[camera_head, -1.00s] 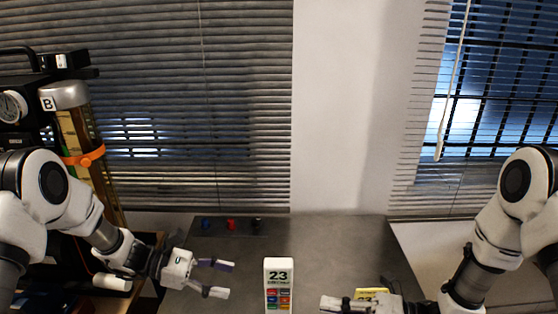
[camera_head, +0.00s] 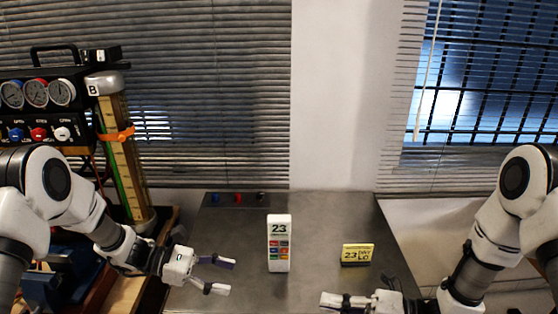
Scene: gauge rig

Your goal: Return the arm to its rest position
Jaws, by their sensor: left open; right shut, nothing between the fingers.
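My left gripper (camera_head: 223,274) is open and empty above the left part of the grey table. My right gripper (camera_head: 328,302) is shut with nothing held, low in the view near the bottom edge. Both arms are bent, coming in from the two sides. Whether either gripper touches the table is hard to tell.
A white panel marked 23 (camera_head: 279,228) with coloured buttons stands on the grey table (camera_head: 320,215). A yellow sign (camera_head: 357,254) stands to its right. At left are a gauge box (camera_head: 38,92), a column marked B with an orange clamp (camera_head: 117,134), and coloured knobs.

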